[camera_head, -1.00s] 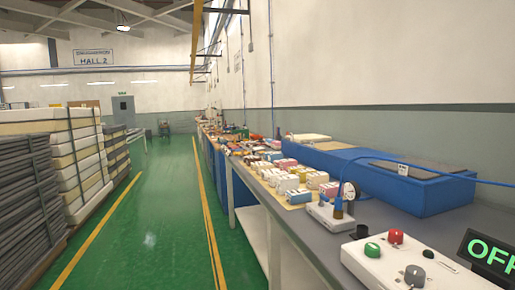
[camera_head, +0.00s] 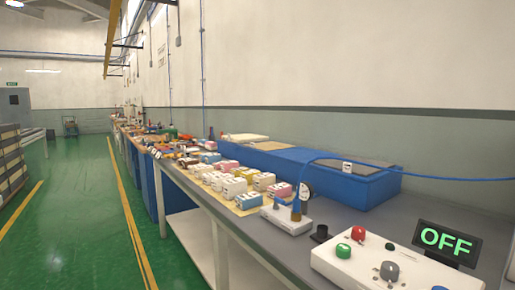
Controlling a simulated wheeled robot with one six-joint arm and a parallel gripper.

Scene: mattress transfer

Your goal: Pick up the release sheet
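I cannot pick out the release sheet for certain. A long blue box (camera_head: 345,190) lies on the grey workbench (camera_head: 330,228) at the right, with a flat dark grey-brown piece (camera_head: 372,170) on its top. A flat tan piece (camera_head: 266,146) lies at its far end. I cannot tell if either is the sheet. My gripper is not in view.
A white control box (camera_head: 372,262) with knobs and a screen (camera_head: 447,242) reading OFF stands at the near right. A small gauge device (camera_head: 287,218) and several small boxes (camera_head: 234,188) are on the bench. The green floor (camera_head: 85,220) is clear at left.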

